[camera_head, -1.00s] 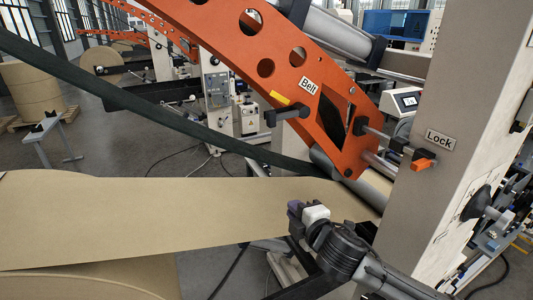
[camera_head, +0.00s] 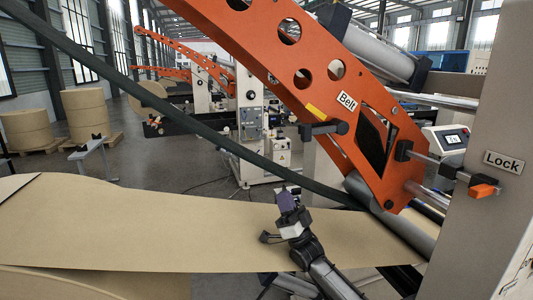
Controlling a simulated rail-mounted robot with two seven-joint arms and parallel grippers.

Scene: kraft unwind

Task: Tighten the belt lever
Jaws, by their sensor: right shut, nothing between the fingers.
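The belt lever (camera_head: 323,130) is a black handle that sticks out to the left from the orange arm (camera_head: 345,140), just below the "Belt" label (camera_head: 347,101). A dark belt (camera_head: 230,142) runs diagonally down to the right, passing below the lever. My right gripper (camera_head: 287,197) is shut and empty. In the picture it is below and a little left of the lever, in front of the brown paper web and apart from the lever. My left gripper is not in view.
The brown paper web (camera_head: 150,225) spans the lower left to the roller (camera_head: 405,225). A grey column (camera_head: 500,120) with a "Lock" label (camera_head: 504,162) and an orange-tipped lock lever (camera_head: 483,189) stands at right. Paper rolls (camera_head: 88,112) stand far left.

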